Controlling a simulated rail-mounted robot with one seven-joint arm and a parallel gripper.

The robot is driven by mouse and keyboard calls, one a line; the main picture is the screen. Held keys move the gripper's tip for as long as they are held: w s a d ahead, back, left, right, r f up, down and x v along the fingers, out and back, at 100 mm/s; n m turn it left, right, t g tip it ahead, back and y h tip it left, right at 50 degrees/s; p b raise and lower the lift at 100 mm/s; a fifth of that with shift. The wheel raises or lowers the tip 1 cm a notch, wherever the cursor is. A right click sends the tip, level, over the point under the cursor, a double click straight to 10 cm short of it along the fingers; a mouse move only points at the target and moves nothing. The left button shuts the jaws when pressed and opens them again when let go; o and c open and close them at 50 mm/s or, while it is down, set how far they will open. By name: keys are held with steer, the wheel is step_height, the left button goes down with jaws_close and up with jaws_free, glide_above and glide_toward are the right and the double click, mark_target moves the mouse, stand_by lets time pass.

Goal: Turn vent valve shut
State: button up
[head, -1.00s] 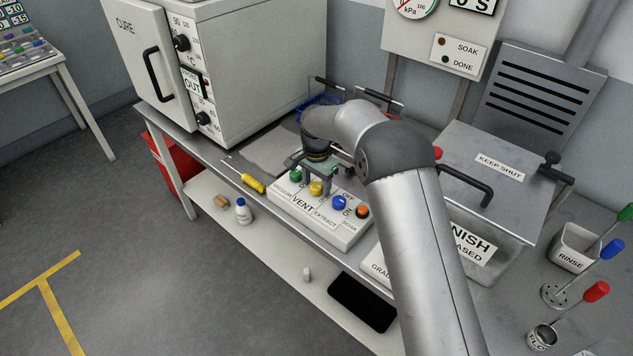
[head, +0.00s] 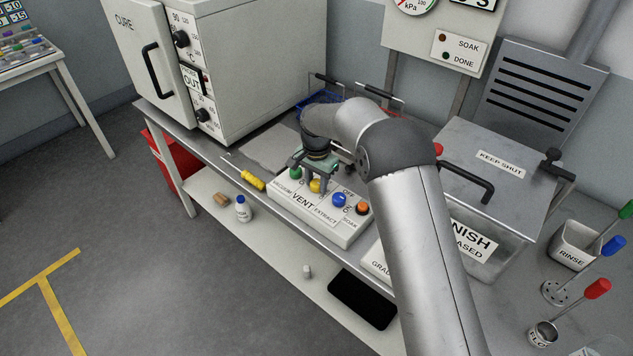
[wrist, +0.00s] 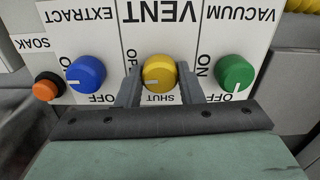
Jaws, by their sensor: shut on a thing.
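The vent valve is a yellow knob (wrist: 158,74) under the VENT label, in the middle of the white control panel (head: 330,225). It also shows in the head view (head: 316,186). My gripper (wrist: 160,88) is shut on the yellow knob, with one finger on each side. In the head view my gripper (head: 317,178) reaches down onto the panel from behind. The knob's white mark points to the left in the wrist view, between the OPEN label at upper left and the SHUT label (wrist: 159,99) below. The OPEN label is partly hidden by a finger.
A green vacuum knob (wrist: 235,72) and a blue extract knob (wrist: 87,73) stand close on either side. An orange soak button (head: 362,208) is at the panel's end. A yellow-handled tool (head: 253,181) lies left of the panel. The cure oven (head: 235,70) stands behind left.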

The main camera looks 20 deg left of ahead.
steer(key=n+b, duration=0.2)
steer(key=n, duration=0.2)
steer(key=shift+f, duration=0.1)
steer(key=n+b, duration=0.1)
steer(key=n, duration=0.3)
steer(key=shift+n, duration=0.3)
steer(key=n+b, duration=0.1)
steer(key=n, duration=0.3)
steer(key=shift+n, duration=2.1)
steer(key=o, duration=1)
steer(key=shift+c, duration=0.2)
steer(key=shift+r, duration=0.2)
